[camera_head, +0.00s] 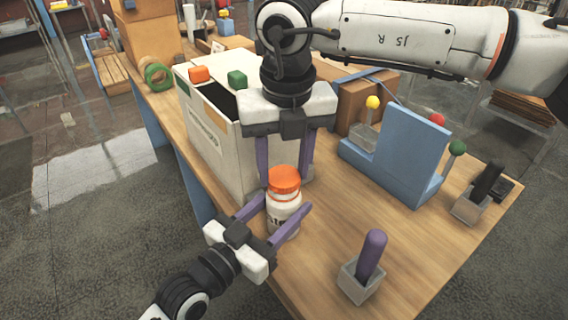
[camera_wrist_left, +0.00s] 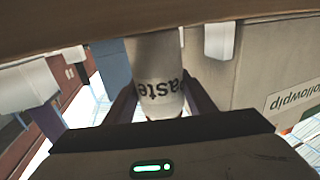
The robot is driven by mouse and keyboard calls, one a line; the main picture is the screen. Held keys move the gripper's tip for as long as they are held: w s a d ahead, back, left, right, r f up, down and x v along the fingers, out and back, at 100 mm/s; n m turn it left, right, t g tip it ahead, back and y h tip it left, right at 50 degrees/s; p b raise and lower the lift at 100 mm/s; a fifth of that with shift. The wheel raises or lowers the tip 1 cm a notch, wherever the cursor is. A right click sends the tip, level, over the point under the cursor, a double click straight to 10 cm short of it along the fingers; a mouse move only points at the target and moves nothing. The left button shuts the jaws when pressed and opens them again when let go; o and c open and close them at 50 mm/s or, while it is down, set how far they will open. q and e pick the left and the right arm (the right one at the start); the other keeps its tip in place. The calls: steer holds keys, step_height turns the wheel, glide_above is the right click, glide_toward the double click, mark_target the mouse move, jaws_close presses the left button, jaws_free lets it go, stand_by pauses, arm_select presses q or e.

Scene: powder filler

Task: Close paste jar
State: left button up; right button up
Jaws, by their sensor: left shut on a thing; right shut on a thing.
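The paste jar (camera_head: 284,212) is a white jar with dark lettering, standing upright on the wooden table. Its orange lid (camera_head: 285,180) sits on top of the jar. My left gripper (camera_head: 284,208) is shut around the jar's body from the near left; the left wrist view shows the jar (camera_wrist_left: 160,90) between its fingers, with "aste" readable. My right gripper (camera_head: 284,176) comes down from above, its purple fingers on either side of the lid and shut on it. Whether the lid is fully seated cannot be told.
A white box (camera_head: 208,140) with orange and green blocks stands just behind and left of the jar. A blue rack (camera_head: 400,150) with coloured knobs stands to the right. A purple-handled tool in a grey holder (camera_head: 360,282) stands at the front right. Table between is clear.

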steer(key=shift+f, duration=0.55)
steer(key=m, duration=0.6)
steer(key=shift+a+h, duration=0.1)
steer(key=shift+h, duration=0.3)
steer(key=m, duration=0.7)
steer(key=shift+w+g+h, duration=0.1)
steer(key=shift+g+h, duration=0.2)
steer(key=shift+h, duration=0.1)
steer(key=m, duration=0.6)
steer(key=shift+m+g, duration=0.4)
steer(key=m, duration=0.6)
steer(key=shift+g, duration=0.3)
steer(key=o, duration=1.1)
steer(key=shift+c, duration=0.2)
steer(key=shift+w, duration=0.1)
